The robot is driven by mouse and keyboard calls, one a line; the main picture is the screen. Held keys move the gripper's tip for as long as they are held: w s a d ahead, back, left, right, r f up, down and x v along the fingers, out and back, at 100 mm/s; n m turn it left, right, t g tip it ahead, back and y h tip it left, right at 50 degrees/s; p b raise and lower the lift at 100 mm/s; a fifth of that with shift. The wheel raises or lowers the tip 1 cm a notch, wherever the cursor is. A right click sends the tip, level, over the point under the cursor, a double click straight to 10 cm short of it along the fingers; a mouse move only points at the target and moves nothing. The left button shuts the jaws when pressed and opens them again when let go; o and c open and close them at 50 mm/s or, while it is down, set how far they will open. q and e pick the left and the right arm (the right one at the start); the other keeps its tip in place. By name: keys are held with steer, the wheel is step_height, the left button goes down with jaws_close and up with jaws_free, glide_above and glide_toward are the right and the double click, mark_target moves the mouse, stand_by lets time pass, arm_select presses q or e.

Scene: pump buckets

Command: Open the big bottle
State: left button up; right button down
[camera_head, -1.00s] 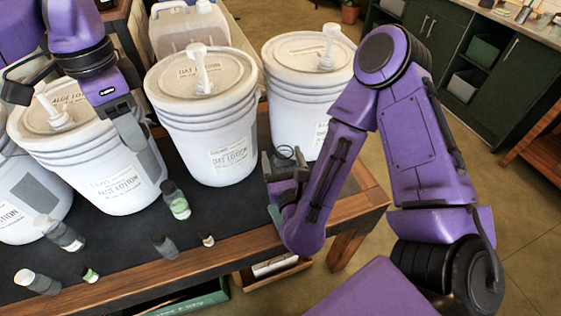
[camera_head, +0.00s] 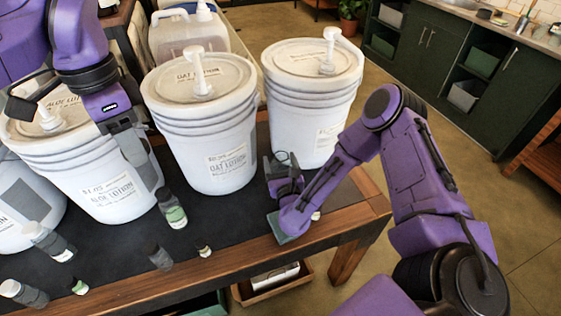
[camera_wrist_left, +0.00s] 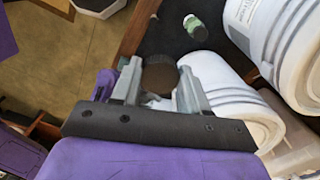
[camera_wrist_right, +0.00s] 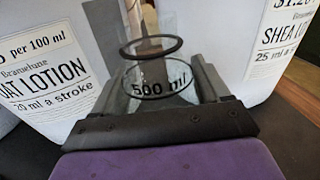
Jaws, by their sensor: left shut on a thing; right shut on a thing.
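My left gripper (camera_head: 134,150) is in front of the aloe lotion bucket (camera_head: 95,185), above the table. In the left wrist view it is shut on a dark round cap-like piece (camera_wrist_left: 160,76); what lies under the piece is mostly hidden. My right gripper (camera_head: 284,168) is in front of the buckets at the right. In the right wrist view it is shut on a clear glass vessel (camera_wrist_right: 158,82) marked "500 ml", with a dark ring around its top. No cap shows on it. The vessel appears upright and apart from the left gripper.
The oat lotion bucket (camera_head: 212,135) and another pump bucket (camera_head: 305,120) stand behind. Several small bottles stand or lie on the dark table top, one green-labelled (camera_head: 172,208). The table's wooden front edge (camera_head: 150,285) is near. A greenish piece (camera_head: 288,228) lies partly hidden by my right arm.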

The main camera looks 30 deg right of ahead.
arm_select(q)
steer(key=shift+f, duration=0.15)
arm_select(e)
steer(key=shift+f, duration=0.1)
steer(key=shift+c, duration=1.7)
jaws_free()
steer(key=o, duration=0.3)
arm_select(q)
steer(key=shift+r, duration=0.25)
arm_select(e)
steer(key=shift+o, duration=0.2)
steer(key=shift+r, duration=0.2)
arm_select(q)
step_height(320, 180, down, 6)
steer(key=b, duration=0.5)
steer(key=shift+b, duration=0.4)
arm_select(e)
steer(key=v, duration=1.2)
